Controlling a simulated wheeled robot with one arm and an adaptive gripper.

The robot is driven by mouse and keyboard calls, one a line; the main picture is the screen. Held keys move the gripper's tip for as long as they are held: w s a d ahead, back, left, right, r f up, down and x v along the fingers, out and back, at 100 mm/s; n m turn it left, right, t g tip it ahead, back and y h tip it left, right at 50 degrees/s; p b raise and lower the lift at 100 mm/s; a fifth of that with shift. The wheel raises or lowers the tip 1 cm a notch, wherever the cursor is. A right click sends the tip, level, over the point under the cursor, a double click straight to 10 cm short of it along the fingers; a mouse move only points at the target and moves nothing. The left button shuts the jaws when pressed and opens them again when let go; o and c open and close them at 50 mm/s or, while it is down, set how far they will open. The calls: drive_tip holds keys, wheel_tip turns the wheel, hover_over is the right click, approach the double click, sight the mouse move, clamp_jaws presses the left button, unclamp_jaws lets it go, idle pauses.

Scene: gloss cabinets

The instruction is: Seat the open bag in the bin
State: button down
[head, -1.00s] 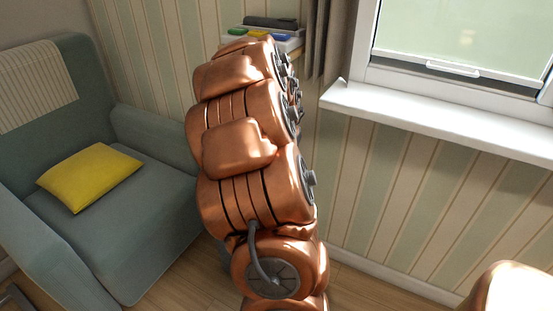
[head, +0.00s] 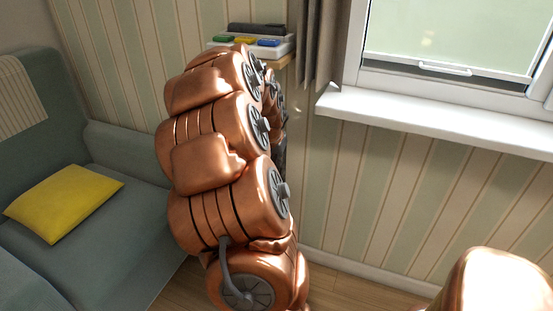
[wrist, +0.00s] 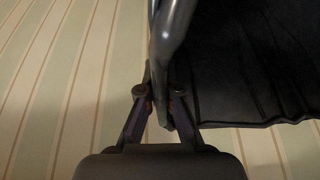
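In the wrist view, a black bag (wrist: 250,65) with folds fills the upper right. A smooth dark rim or bar (wrist: 172,35) runs down its left edge. My gripper (wrist: 159,93) has one finger on each side of the lower end of this rim and looks closed on it, so it holds the bag by its edge. In the head view my copper arm hides the gripper and most or all of the bag. I see no bin in either view.
A small shelf (head: 277,62) with a tray of coloured items (head: 242,46) is behind my arm. A white window sill (head: 440,122) projects at right. Little floor (head: 185,285) shows.

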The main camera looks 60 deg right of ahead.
sight(282, 171)
wheel_tip(282, 171, down, 6)
drive_tip(key=shift+r+b, duration=0.15)
drive_tip(key=shift+b, duration=0.25)
idle(0.3)
drive_tip(key=shift+p, duration=0.8)
idle(1.6)
